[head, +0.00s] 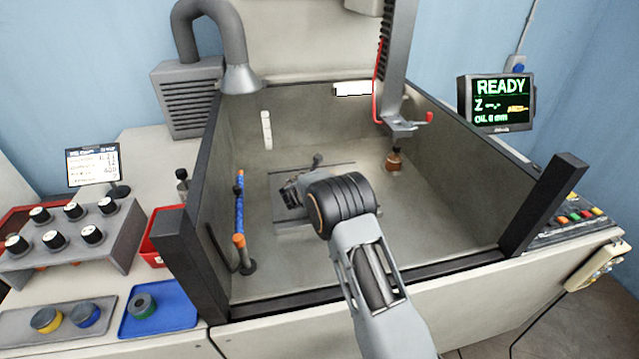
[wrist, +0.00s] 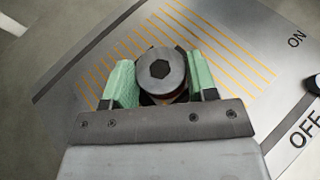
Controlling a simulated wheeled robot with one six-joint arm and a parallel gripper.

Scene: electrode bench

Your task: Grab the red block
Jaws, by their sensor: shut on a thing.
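My gripper (wrist: 163,84) has two green-padded fingers, shut on a round grey piece (wrist: 160,68) with a dark hex socket in its top. A thin reddish-brown band shows under the grey top; the rest of the piece is hidden by the fingers and the palm. It is over a grey plate (wrist: 240,62) with orange lines and the words ON and OFF. I cannot tell whether the piece touches the plate. In the head view the plate (head: 335,172) lies in the tank, and my arm covers part of it. No plainly red block shows in either view.
Dark-edged tank walls (head: 452,150) surround the work area. A grey column with a copper-coloured electrode (head: 394,163) hangs at the back right. A blue and orange hose (head: 239,210) stands at the left. The tank floor right of my arm is clear. A red bin (head: 152,244) sits outside, left.

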